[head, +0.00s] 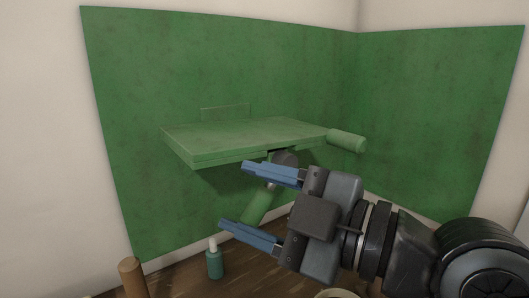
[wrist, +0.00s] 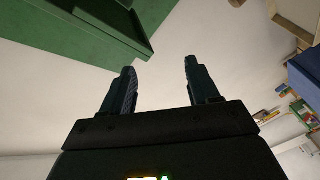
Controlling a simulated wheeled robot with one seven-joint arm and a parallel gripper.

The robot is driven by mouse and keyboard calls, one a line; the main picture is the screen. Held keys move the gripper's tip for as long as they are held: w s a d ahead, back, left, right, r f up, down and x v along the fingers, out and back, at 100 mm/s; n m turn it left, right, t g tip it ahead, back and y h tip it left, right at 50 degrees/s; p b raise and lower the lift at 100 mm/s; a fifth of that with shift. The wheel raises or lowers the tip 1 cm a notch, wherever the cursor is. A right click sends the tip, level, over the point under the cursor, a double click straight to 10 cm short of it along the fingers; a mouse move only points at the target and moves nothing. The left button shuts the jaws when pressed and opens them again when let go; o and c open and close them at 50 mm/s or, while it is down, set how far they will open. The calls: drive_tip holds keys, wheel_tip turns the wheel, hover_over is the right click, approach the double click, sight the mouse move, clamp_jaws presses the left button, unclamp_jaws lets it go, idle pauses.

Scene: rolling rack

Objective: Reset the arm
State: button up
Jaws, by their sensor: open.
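My gripper (head: 234,196) is in the middle of the head view, with its two blue fingers spread apart and nothing between them. It points left, in front of and below the front right part of a green shelf board (head: 240,138). In the wrist view the open fingers (wrist: 159,66) stand apart against a pale, bare surface. The green board's edge (wrist: 90,25) shows at the upper left there, close to the left finger. I cannot tell whether they touch.
A green cylinder (head: 347,141) sticks out at the board's right end. A slanted green bar (head: 257,206) shows behind my fingers. A teal bottle (head: 214,262) and a wooden post (head: 132,278) stand below. Green panels (head: 430,110) cover the walls. Shelves with books (wrist: 300,112) show at right.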

drive_tip(key=s+d+f+m+t+h, duration=0.4)
drive_tip(key=s+d+f+m+h, duration=0.15)
drive_tip(key=f+m, duration=0.4)
drive_tip(key=s+d+f+m+t+h, duration=0.4)
drive_tip(key=d+f+m+h, duration=0.2)
drive_tip(key=f+m, duration=0.4)
drive_tip(key=s+d+f+m+g+h, duration=0.1)
drive_tip(key=s+d, duration=0.4)
drive_tip(key=s, duration=0.6)
drive_tip(key=s+d+f+m+g+h, duration=0.1)
drive_tip(key=s+d+f, duration=0.3)
drive_tip(key=s, duration=0.7)
drive_tip(key=shift+d+g+h, duration=0.3)
drive_tip(key=shift+d+h, duration=0.55)
drive_tip(key=shift+d, duration=0.05)
drive_tip(key=shift+s, duration=0.1)
